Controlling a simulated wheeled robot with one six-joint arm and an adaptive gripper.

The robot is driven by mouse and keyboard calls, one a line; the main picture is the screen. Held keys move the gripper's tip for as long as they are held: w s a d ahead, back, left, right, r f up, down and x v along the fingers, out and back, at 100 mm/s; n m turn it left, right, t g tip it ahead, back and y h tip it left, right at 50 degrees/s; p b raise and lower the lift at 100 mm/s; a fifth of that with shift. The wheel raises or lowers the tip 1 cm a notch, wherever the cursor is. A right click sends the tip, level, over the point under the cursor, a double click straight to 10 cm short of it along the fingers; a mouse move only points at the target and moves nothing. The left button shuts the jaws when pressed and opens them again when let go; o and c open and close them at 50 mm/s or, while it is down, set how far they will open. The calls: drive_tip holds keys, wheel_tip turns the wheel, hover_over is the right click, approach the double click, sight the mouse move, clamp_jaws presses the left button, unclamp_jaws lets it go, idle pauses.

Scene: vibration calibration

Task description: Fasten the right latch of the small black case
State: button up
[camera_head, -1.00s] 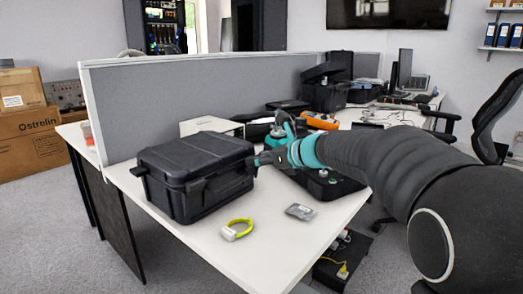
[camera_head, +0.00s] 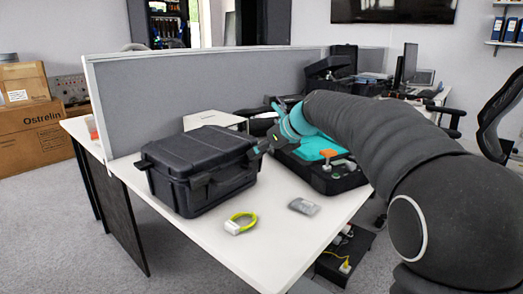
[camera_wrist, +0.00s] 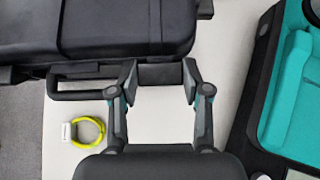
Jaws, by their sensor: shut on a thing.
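The small black case (camera_head: 195,165) stands closed on the white table, with its lid down. It fills the upper left of the wrist view (camera_wrist: 125,28), where a dark handle bar (camera_wrist: 85,96) shows along its near side. My gripper (camera_wrist: 160,78) is at the case's right latch (camera_wrist: 162,73), with one finger on each side of this dark piece, shut on it. In the head view my gripper (camera_head: 261,147) is at the upper right side of the case. Whether the latch is fully flat against the case cannot be told.
An open black case with teal contents (camera_head: 318,150) lies close to the right of my gripper. A yellow-green strap (camera_head: 240,222) and a small grey packet (camera_head: 304,206) lie on the white table (camera_head: 270,240) in front. A grey divider (camera_head: 220,90) stands behind.

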drive_tip(key=o, duration=1.2)
drive_tip(key=shift+c, duration=0.2)
drive_tip(key=v, duration=1.2)
